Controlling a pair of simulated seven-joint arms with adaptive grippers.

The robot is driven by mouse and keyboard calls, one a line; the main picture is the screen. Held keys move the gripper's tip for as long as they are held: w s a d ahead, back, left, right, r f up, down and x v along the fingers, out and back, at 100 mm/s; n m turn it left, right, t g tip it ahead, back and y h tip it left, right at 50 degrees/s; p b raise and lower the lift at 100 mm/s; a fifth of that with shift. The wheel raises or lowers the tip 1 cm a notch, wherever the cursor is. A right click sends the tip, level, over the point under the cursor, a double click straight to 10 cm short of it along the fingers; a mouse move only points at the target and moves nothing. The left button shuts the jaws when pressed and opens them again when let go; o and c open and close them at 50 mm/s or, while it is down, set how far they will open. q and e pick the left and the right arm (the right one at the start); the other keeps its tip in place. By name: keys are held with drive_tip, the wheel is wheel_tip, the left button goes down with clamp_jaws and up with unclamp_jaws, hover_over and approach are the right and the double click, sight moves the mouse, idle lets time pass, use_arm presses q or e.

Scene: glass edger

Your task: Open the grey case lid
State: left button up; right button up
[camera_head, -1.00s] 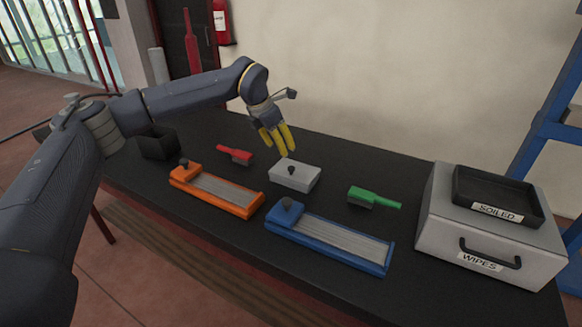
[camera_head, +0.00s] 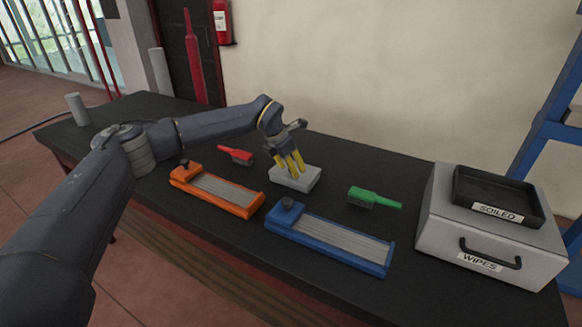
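The small grey case (camera_head: 296,184) sits on the black table behind the blue tray, its lid down. My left gripper (camera_head: 291,164) has come in from the left and its yellow fingers point down at the top of the case. The fingers cover the lid's dark knob, and I cannot tell whether they are closed on it or just around it. My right gripper is not in view.
An orange tray (camera_head: 217,192) and a blue tray (camera_head: 328,238) lie in front. A red brush (camera_head: 235,155) is left of the case and a green brush (camera_head: 374,198) right. A wipes box (camera_head: 484,258) with a black soiled tray (camera_head: 497,197) stands at the right.

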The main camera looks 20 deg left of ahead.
use_arm(q)
drive_tip(key=shift+c, duration=0.2)
clamp_jaws()
idle(0.5)
